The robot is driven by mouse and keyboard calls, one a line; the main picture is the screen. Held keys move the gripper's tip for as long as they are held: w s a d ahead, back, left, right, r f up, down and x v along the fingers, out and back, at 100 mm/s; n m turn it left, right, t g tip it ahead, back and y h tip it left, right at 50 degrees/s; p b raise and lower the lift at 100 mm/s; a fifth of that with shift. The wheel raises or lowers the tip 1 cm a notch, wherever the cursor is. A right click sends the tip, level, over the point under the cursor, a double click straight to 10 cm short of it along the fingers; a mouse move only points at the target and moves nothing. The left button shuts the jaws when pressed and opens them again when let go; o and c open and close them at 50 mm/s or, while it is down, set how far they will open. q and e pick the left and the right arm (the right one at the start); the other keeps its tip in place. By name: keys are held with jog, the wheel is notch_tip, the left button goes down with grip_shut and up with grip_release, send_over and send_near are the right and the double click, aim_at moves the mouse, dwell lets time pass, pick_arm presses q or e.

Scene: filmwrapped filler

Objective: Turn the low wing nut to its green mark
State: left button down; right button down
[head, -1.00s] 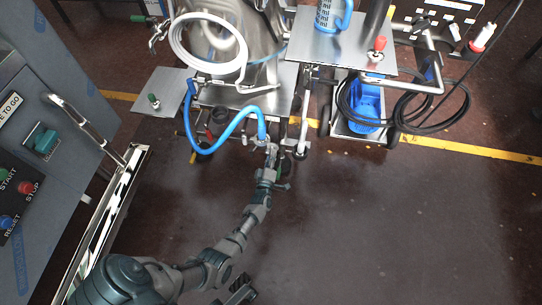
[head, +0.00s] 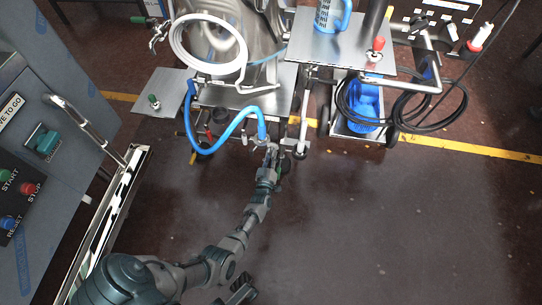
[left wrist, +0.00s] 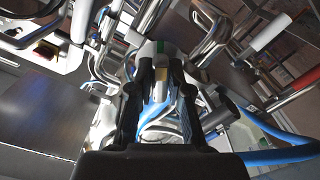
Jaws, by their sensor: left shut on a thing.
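My left gripper (head: 272,152) reaches the low fitting at the end of the blue hose, under the steel machine. In the left wrist view its two dark fingers (left wrist: 161,100) are closed on a small metal piece, the wing nut (left wrist: 160,84), which shows between them. A green mark (left wrist: 160,47) shows just beyond the fingertips. In the head view the wing nut is too small and too covered by the gripper to make out its angle. A dark part at the bottom edge, probably my right gripper (head: 238,290), is cut off and its jaws are unclear.
The blue hose (head: 228,127) loops left of the gripper. A control cabinet (head: 50,110) stands left. The floor at right is clear.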

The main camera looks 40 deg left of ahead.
pick_arm(q)
jog(key=shift+s+d+f, duration=0.15)
jog(key=shift+d+f, duration=0.1)
jog(key=shift+f, duration=0.2)
jog(key=c, duration=1.1)
grip_release()
jog(key=shift+a+r, duration=0.1)
jog(key=shift+r, duration=0.05)
jog(key=shift+r, duration=0.1)
jog(key=v, duration=1.1)
jog(key=shift+s, duration=0.35)
